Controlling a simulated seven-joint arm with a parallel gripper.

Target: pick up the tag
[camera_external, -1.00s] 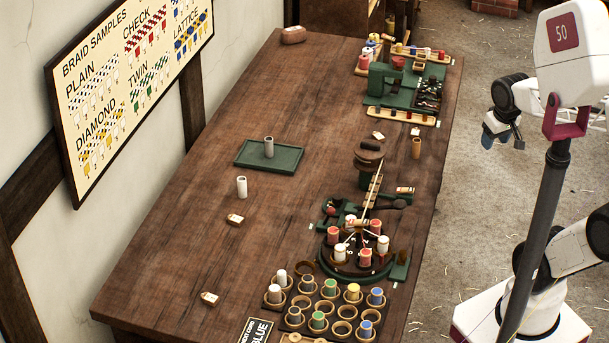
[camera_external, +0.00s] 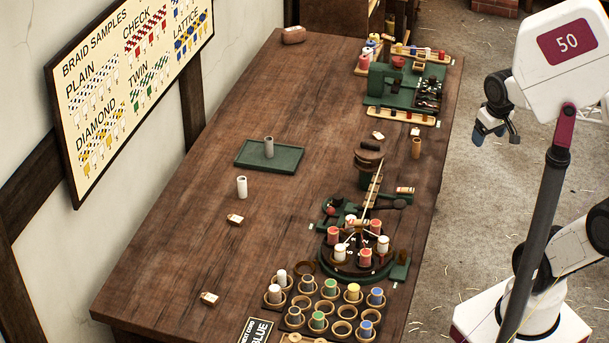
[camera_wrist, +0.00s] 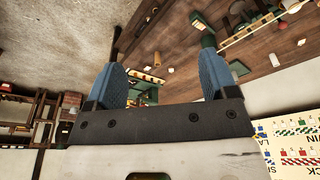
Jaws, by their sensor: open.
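Several small pale tags lie on the brown table: one (camera_external: 235,219) left of centre, one (camera_external: 209,298) at the near left, one (camera_external: 378,135) and another (camera_external: 415,131) below the green station at the back right. I cannot tell which is the task's tag. My gripper (camera_external: 494,134) is open and empty, beyond the table's right edge and apart from every tag. In the wrist view its blue fingers (camera_wrist: 162,76) are spread wide, with the table behind them. A small pale piece (camera_wrist: 301,42), perhaps a tag, shows at the upper right there.
A green tray (camera_external: 250,163) holds a grey cylinder, and a white cylinder (camera_external: 242,187) stands nearby. A round braiding stand (camera_external: 345,270) with spools and a rack of bobbins (camera_external: 318,318) fill the near right. The left and centre of the table are mostly clear.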

